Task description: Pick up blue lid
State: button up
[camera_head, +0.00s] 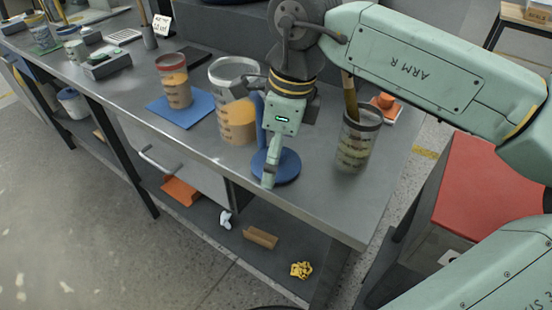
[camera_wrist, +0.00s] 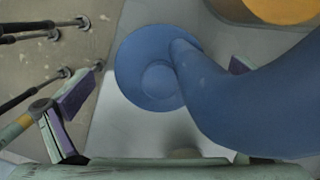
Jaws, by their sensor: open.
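The blue lid (camera_head: 284,168) appears as a round blue disc on the grey bench near its front edge. A blue upright piece (camera_head: 259,122) rises beside my gripper (camera_head: 268,178). In the wrist view the blue disc (camera_wrist: 143,65) lies below, and a thick curved blue piece (camera_wrist: 250,105) rises from it toward the camera at the right. My gripper points down over the disc, with its fingers apart. The purple finger pads show at left and right of the disc in the wrist view. My gripper hides part of the disc in the head view.
A large cup with orange contents (camera_head: 237,130) stands close at left, and a smaller one (camera_head: 174,88) stands on a blue mat (camera_head: 196,112). A cup holding a brush (camera_head: 358,145) is close at right. Bare bench (camera_head: 330,200) lies in front.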

jog(key=shift+c, duration=0.4)
jog(key=c, duration=1.2)
jog(key=shift+s, duration=0.1)
jog(key=shift+c, duration=1.4)
jog(key=shift+s+f, duration=0.1)
jog(key=shift+c, duration=0.4)
